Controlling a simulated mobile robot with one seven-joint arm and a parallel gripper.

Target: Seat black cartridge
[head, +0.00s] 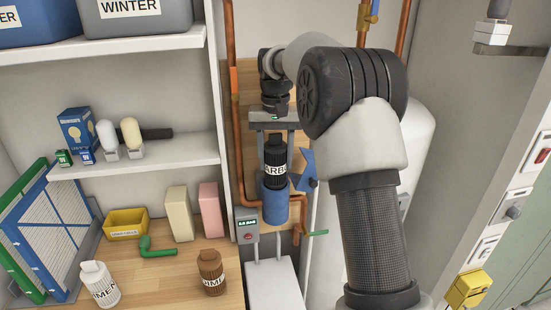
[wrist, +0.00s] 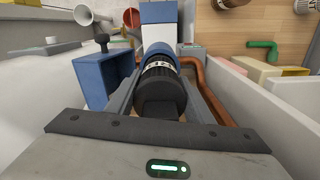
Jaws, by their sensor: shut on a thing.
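The black cartridge (head: 275,155), with a white label partly reading "ARBO", is upright in my gripper (head: 275,142). The gripper points down and is shut on its upper part, a finger on each side. Below it is a blue cylindrical housing (head: 275,206) on the wall. The cartridge's lower end meets the housing's top in the head view; how deep it sits there I cannot tell. In the wrist view the black cartridge (wrist: 160,88) lies between the grey fingers, with the blue housing's rim (wrist: 158,49) just beyond it.
A blue bracket-like part (head: 303,170) stands just right of the cartridge; copper pipes (head: 237,150) run beside it. A grey box with a display (head: 246,224) is at lower left. A shelf (head: 150,160) is left.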

